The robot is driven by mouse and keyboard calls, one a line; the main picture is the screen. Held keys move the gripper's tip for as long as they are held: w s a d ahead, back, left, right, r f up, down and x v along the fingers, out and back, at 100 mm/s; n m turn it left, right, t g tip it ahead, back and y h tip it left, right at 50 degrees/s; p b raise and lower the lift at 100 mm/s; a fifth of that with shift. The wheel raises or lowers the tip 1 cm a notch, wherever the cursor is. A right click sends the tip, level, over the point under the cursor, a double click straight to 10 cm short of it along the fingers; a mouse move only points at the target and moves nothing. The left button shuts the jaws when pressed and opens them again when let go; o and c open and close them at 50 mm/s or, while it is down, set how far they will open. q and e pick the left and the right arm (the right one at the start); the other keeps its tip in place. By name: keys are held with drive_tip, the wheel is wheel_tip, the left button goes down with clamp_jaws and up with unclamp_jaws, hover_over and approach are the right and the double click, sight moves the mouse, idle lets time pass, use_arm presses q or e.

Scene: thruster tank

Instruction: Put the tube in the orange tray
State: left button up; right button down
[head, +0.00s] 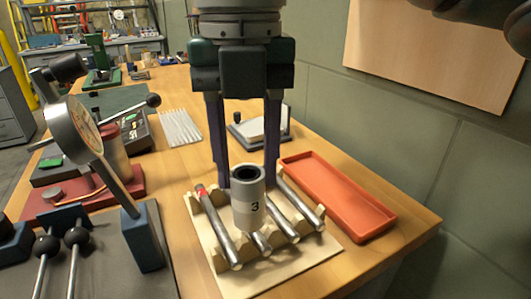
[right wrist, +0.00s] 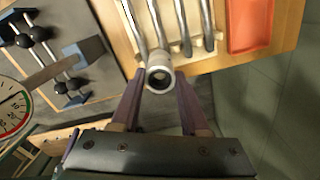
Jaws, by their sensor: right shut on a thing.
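In the right wrist view the tube's round end (right wrist: 160,77) shows between the fingertips. The tube is in front of or over a pale wooden rack (head: 225,270); I cannot tell whether its bottom touches it. The orange tray (head: 340,195) lies empty to the right of the rack. My left gripper is not in view.
Several metal rods (head: 300,203) lie in the rack, one with a red band. A dial gauge (head: 75,130) on a blue-based stand is to the left. A grey block on a dark base (head: 262,130) stands behind the tray. A green wall is on the right.

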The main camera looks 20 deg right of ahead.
drive_tip(key=w+d, duration=0.1)
drive_tip(key=d, duration=1.7)
wheel_tip(320, 180, down, 6)
drive_tip(key=shift+w+f, duration=0.1)
drive_tip(key=shift+f, duration=0.15)
drive_tip(key=shift+d+f, duration=0.25)
drive_tip(key=shift+f, duration=0.1)
drive_tip(key=shift+c, duration=2)
unclamp_jaws()
wheel_tip(320, 180, up, 8)
drive_tip(key=p, duration=0.1)
drive_tip(key=shift+f, duration=0.1)
